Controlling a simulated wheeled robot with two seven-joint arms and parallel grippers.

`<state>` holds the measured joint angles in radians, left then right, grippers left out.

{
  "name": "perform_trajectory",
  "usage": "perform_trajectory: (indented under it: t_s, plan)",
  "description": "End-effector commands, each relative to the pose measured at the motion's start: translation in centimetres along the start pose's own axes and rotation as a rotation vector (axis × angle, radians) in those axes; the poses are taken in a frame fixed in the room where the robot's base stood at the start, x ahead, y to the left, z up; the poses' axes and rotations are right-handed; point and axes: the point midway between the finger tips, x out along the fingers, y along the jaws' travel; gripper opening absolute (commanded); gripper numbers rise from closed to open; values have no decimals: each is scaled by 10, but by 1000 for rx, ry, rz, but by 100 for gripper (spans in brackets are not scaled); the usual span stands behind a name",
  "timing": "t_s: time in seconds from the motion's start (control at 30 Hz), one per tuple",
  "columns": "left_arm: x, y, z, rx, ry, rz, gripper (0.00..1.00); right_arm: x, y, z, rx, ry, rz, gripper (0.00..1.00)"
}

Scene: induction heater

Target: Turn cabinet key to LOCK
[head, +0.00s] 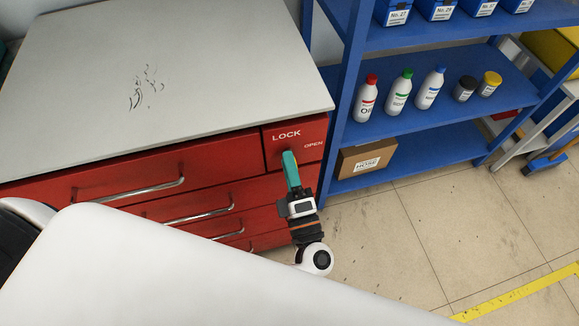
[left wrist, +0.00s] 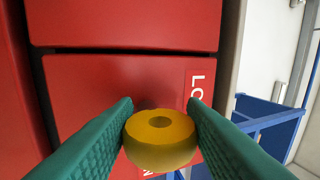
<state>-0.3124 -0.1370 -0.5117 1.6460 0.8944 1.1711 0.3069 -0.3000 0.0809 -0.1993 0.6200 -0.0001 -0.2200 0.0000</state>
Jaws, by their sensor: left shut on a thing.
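The red cabinet (head: 225,190) has a lock panel at its upper right corner, marked LOCK (head: 286,135) and OPEN (head: 313,146). My left gripper (head: 289,156) reaches that panel just below the word LOCK. In the left wrist view, the green fingers of my left gripper (left wrist: 160,108) are shut on a yellow round key head (left wrist: 160,141) with a hole in its middle. Part of the LOCK label (left wrist: 196,86) shows sideways beside the right finger. In the head view the gripper hides the key, and I cannot tell its exact angle. My right gripper is not in view.
The cabinet's grey top (head: 210,75) is bare except for dark scuffs. Drawer handles (head: 130,192) stick out below. A blue shelf (head: 430,125) with several bottles and a cardboard box (head: 366,157) stands right of the cabinet. The floor at right is mostly clear.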

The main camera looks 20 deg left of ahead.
Motion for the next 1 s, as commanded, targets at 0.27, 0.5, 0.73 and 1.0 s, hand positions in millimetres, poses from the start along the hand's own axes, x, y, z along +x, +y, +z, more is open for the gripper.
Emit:
perform_trajectory:
  t_s: [0.27,0.5,0.73,1.0]
  plan:
    - [-1,2,0,-3,-1,5,15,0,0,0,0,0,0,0]
    - [-1,1,0,-3,-1,3,60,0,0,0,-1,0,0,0]
    - [0,0,0,-2,0,2,60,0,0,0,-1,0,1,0]
    - [1,-3,0,38,14,0,60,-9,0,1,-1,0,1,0]
